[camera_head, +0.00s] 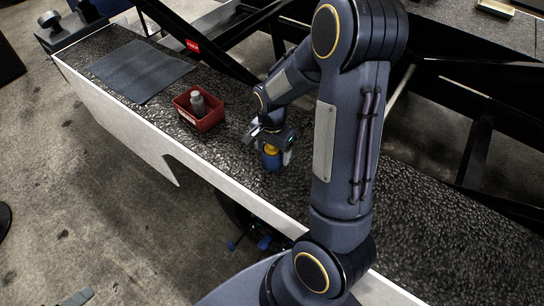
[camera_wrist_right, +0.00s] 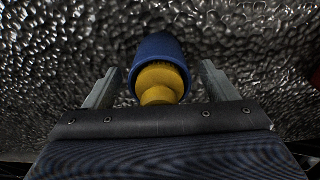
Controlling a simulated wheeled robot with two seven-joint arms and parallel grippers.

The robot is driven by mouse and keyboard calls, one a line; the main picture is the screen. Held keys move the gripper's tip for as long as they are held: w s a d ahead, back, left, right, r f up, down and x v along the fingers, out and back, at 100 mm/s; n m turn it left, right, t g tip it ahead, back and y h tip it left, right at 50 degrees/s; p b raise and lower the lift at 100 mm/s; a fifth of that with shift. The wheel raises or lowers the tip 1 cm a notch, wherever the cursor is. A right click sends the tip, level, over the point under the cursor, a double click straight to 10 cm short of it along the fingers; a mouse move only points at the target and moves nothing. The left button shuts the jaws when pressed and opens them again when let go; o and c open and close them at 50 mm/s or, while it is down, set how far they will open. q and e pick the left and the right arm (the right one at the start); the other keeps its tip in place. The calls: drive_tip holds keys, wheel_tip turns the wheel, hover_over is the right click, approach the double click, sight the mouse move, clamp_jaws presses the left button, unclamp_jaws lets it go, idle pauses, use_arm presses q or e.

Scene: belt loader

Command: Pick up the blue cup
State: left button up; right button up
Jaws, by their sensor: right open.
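The blue cup (camera_head: 271,161) stands on the dark, rough belt surface, with a yellow part at its top. My right gripper (camera_head: 269,147) is right at it, coming from above and behind. In the right wrist view the blue cup (camera_wrist_right: 158,47) and its yellow part lie between the two open fingers, with a gap on either side. The fingers do not grip it. The cup's lower part is partly hidden in both views. My left gripper is not clearly seen.
A red bin (camera_head: 199,122) holding a grey bottle-like item (camera_head: 197,103) stands left of the cup. A dark mat (camera_head: 140,70) lies further left. A pale edge panel (camera_head: 150,130) runs along the belt's near side. Black frame beams stand behind.

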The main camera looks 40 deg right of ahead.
drive_tip(key=shift+f, duration=0.25)
drive_tip(key=c, duration=1.1)
drive_tip(key=shift+c, duration=0.4)
drive_tip(key=shift+r, duration=0.15)
